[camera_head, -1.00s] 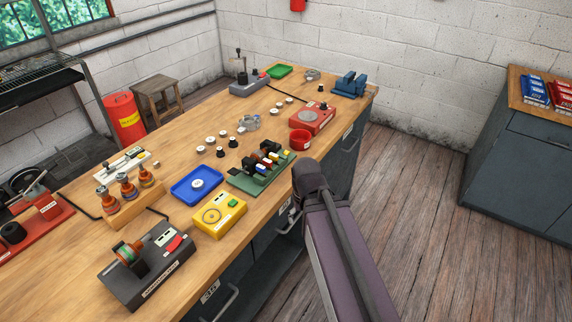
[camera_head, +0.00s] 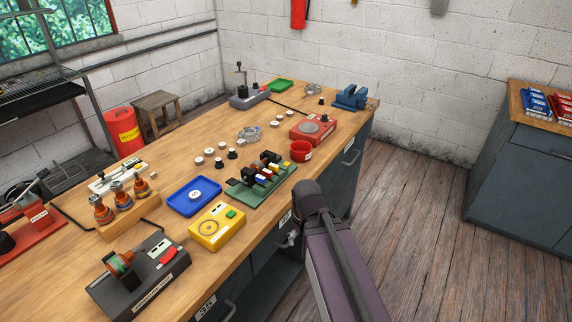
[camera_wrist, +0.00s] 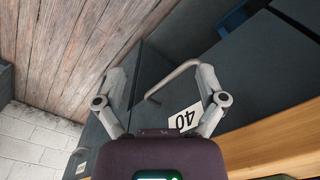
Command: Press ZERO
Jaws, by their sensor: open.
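No lettering reading ZERO is legible in either view. In the head view a yellow box (camera_head: 216,227) with a round dial and a green button (camera_head: 231,213) lies near the bench's front edge. A red unit (camera_head: 312,128) with a round grey plate stands further back. A dark grey tester (camera_head: 140,277) with a red switch (camera_head: 169,257) is at the front left. My gripper (camera_wrist: 163,92) is open and empty in the wrist view, its fingers spread over a grey drawer front with a handle (camera_wrist: 172,79) and a label "40" (camera_wrist: 185,118). In the head view my arm hides most of it.
The wooden bench (camera_head: 85,203) also holds a blue tray (camera_head: 180,207), a green stand (camera_head: 259,196) with coloured parts, a red bowl (camera_head: 301,151) and a blue vise (camera_head: 351,97). Open floor (camera_head: 420,190) lies right of the bench, before a grey cabinet (camera_head: 515,165).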

